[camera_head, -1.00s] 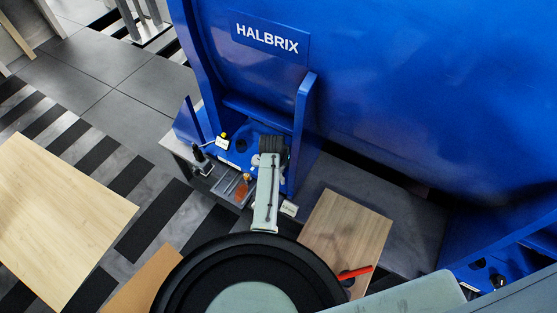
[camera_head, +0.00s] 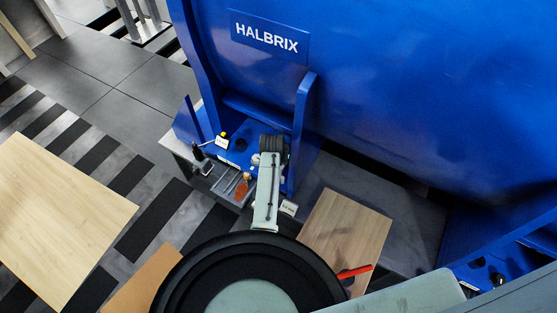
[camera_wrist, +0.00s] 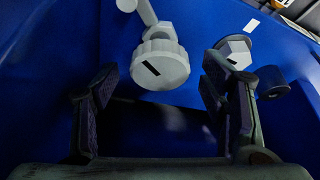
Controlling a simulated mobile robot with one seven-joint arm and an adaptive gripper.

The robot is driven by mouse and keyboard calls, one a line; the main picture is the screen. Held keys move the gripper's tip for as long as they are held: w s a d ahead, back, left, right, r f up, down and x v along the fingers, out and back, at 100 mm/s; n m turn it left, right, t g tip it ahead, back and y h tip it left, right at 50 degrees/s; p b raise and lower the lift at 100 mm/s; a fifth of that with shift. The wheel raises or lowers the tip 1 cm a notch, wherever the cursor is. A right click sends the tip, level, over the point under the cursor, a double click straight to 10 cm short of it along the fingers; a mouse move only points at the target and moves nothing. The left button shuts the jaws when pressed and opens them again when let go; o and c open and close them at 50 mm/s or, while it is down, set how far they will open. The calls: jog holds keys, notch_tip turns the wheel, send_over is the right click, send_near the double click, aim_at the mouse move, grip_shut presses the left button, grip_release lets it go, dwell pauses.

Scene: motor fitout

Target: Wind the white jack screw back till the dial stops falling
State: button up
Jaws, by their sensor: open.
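A white ribbed knob with a black mark (camera_wrist: 160,65), which looks like the jack screw's head, is in the upper middle of the wrist view, on a light rod. My gripper (camera_wrist: 158,82) is open, its dark fingers left and right of the knob in the picture. I cannot tell whether they touch it. In the head view, my gripper (camera_head: 273,143) is over the blue foot bracket of the machine and hides the knob. I cannot make out a dial face or its reading.
The blue HALBRIX housing (camera_head: 400,100) rises beside my arm. An orange-handled tool (camera_head: 242,187) lies in a grey tray. A wooden board (camera_head: 347,228) is to the right.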

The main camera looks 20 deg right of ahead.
notch_tip(320, 180, up, 10)
dwell(0.6)
jog(key=shift+a, duration=0.1)
dwell(1.6)
